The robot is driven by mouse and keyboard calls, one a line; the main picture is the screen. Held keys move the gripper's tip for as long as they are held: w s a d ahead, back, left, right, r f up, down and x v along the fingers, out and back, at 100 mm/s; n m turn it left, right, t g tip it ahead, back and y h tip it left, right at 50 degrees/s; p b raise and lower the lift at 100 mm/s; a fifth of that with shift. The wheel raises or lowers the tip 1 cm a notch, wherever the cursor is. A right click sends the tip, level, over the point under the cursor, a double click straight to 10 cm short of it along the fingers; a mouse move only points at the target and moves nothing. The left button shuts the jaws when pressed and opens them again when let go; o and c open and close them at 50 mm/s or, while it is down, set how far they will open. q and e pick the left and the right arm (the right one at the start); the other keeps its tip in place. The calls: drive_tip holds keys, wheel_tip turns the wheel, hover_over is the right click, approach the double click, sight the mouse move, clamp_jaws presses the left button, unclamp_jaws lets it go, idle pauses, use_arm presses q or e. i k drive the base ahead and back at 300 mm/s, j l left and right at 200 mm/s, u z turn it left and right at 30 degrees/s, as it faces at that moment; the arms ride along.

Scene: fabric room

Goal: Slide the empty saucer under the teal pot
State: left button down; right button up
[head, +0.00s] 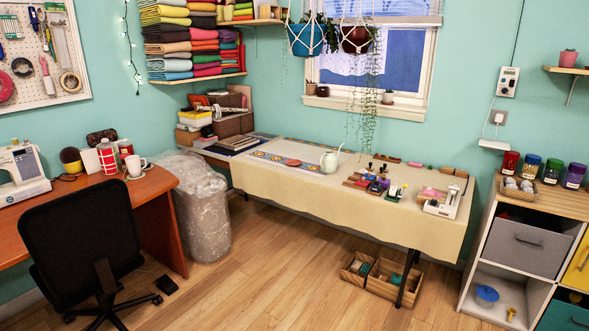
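A blue-teal pot (308,39) hangs in a white net holder in front of the window, with a plant in it. I cannot tell whether this is the teal pot of the task. I cannot make out a saucer for certain. A small flat reddish disc (293,162) lies on the long table, and a small brown object (323,91) sits on the windowsill; both are too small to identify. Neither of my grippers is in view.
The long cloth-covered table (270,186) carries a pale watering can (330,161) and several small tools. The windowsill (350,105) holds small potted plants. A black chair (80,235) stands at the desk (155,185).

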sight(292, 163)
drive_tip(key=i+j, duration=0.1)
drive_tip(key=i, duration=1.9)
drive_tip(key=l+z, duration=0.05)
drive_tip(key=l, duration=0.05)
